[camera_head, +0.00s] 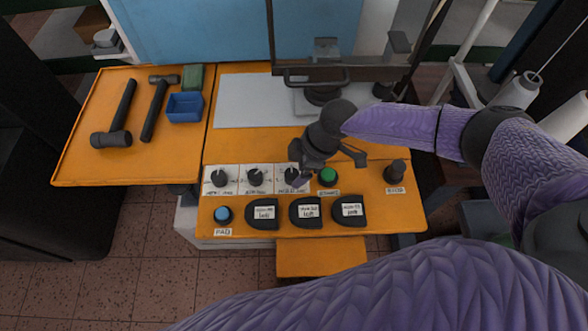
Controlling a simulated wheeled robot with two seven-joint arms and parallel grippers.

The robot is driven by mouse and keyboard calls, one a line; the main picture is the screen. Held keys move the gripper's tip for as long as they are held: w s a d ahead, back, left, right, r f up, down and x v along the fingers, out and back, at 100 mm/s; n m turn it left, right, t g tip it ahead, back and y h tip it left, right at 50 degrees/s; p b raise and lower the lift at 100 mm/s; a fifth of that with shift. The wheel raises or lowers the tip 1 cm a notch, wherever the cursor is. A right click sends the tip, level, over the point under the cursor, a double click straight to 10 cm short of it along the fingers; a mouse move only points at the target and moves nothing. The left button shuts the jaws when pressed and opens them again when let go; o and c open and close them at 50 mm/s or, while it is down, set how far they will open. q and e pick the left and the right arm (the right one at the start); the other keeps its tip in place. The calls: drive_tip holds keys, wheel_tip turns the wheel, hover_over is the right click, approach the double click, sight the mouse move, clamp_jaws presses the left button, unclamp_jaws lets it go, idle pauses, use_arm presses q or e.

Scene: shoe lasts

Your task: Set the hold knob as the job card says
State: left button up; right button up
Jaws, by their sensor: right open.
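A row of three dark knobs on white scale plates sits on the orange panel. The right one, whose small label seems to read hold, is the hold knob (291,178); its plate is partly hidden by my right gripper. The left knob (220,178) and the middle knob (255,177) show clearly. My right gripper (328,160) is open, with its fingers apart just above and to the right of the hold knob; I cannot tell whether it touches it. No job card can be made out. My left gripper is not in view.
A green button (327,176) is right beside the hold knob; a dark knob (396,171) stands farther right. Below are a blue button (223,214) and three black labelled pieces (306,225). Hammers (118,115) and a blue bin (185,107) lie on the left.

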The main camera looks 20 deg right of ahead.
sight(293, 173)
drive_tip(key=x, duration=0.3)
drive_tip(key=shift+b, duration=0.3)
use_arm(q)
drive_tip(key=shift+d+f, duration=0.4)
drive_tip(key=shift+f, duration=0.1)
